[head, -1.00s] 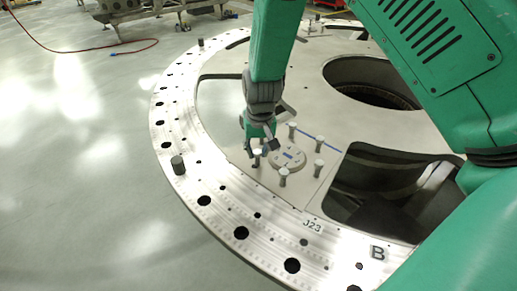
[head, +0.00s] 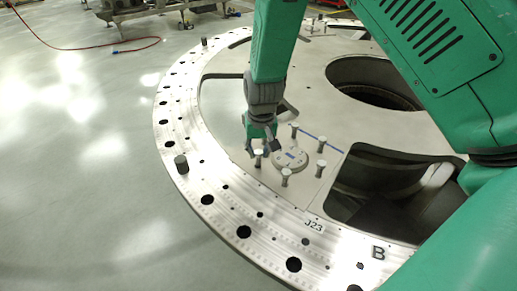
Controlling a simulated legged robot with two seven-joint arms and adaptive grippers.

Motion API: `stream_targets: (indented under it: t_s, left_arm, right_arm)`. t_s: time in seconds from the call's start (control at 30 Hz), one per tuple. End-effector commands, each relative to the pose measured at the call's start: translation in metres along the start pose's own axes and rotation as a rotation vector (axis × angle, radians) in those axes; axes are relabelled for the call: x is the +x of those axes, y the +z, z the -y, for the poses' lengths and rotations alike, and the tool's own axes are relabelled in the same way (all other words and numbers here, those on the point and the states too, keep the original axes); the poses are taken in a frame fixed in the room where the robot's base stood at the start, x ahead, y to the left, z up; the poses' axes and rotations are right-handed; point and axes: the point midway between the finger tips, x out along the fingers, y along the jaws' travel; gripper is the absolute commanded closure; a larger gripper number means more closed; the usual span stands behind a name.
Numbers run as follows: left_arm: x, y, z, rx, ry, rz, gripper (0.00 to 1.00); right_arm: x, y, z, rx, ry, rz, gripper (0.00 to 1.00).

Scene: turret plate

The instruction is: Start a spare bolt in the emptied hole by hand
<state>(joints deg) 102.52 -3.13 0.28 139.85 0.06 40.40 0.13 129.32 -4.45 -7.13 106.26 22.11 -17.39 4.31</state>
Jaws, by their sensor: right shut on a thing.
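My right gripper (head: 262,147) points down over the round cover (head: 290,160) on the turret plate (head: 240,212). It is shut on a bolt (head: 258,158), whose pale head shows at the fingertips at the cover's left edge. Whether the bolt's tip is in a hole cannot be told. Other pale bolts stand upright around the cover: one behind (head: 294,130), one at the right (head: 320,165) and one in front (head: 286,177). The hole under the gripper is hidden. My left gripper is out of view.
Dark posts stand on the plate's rim, one at the left (head: 181,164) and one farther back (head: 204,42). A large opening (head: 372,190) lies right of the cover. Labels J23 (head: 314,226) and B (head: 378,252) mark the rim.

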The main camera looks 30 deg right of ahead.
Motion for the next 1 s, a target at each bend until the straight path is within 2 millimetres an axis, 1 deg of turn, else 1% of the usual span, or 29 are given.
stream_targets:
  t_s: [0.43, 0.8, 1.0]
  left_arm:
    - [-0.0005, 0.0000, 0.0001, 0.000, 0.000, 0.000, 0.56]
    - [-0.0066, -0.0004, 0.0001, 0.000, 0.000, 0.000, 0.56]
    - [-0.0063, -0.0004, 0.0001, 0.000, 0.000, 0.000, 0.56]
  right_arm:
    - [-0.0001, 0.0000, 0.0004, 0.000, 0.000, 0.000, 1.00]
    - [0.0000, 0.0011, 0.0019, 0.000, 0.000, 0.001, 1.00]
    - [0.0007, 0.0012, 0.0021, 0.000, 0.000, 0.000, 1.00]
